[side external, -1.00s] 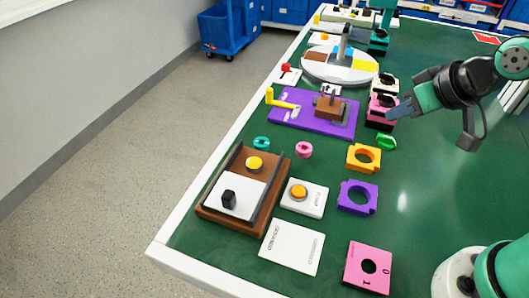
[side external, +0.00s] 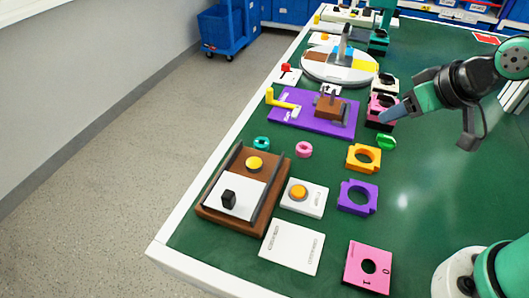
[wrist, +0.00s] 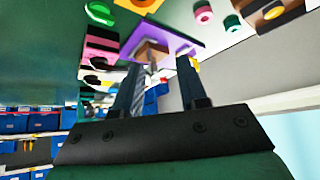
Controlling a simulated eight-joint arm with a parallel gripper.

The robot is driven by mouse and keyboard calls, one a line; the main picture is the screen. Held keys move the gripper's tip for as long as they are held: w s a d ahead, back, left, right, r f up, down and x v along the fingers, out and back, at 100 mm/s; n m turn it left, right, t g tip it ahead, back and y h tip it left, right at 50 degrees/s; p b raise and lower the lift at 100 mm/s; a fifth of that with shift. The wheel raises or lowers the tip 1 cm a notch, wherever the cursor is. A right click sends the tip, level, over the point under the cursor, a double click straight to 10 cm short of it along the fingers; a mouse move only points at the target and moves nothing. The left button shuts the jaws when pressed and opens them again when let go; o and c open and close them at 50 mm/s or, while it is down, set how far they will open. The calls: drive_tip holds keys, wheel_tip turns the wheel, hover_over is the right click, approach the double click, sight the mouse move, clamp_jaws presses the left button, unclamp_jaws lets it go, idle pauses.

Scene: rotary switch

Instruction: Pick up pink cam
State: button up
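The pink cam (side external: 304,149) is a small pink ring lying on the green table, right of a teal ring (side external: 261,143). In the wrist view the pink cam (wrist: 203,14) shows near the top edge, right of the fingers. My gripper (side external: 388,117) is above the table to the right of the pink cam, well apart from it. In the wrist view my gripper (wrist: 161,62) has its two fingers apart, with nothing held between them.
A green ring (side external: 386,142) lies below my gripper in the side view. A purple base (side external: 345,122) with a brown block stands behind the pink cam. Orange (side external: 364,158), purple (side external: 357,197) and pink (side external: 368,267) holed pieces lie at right. The brown-framed switch (side external: 210,204) is left.

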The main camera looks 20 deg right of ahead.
drive_tip(key=o, duration=0.6)
drive_tip(key=shift+c, duration=0.2)
drive_tip(key=n+g, duration=0.7)
hover_over(305, 143)
drive_tip(key=s, duration=0.1)
drive_tip(key=f, duration=0.7)
drive_tip(key=shift+a+f, duration=0.1)
drive_tip(key=shift+a, duration=0.1)
drive_tip(key=shift+a+f, duration=0.2)
drive_tip(key=shift+f, duration=3)
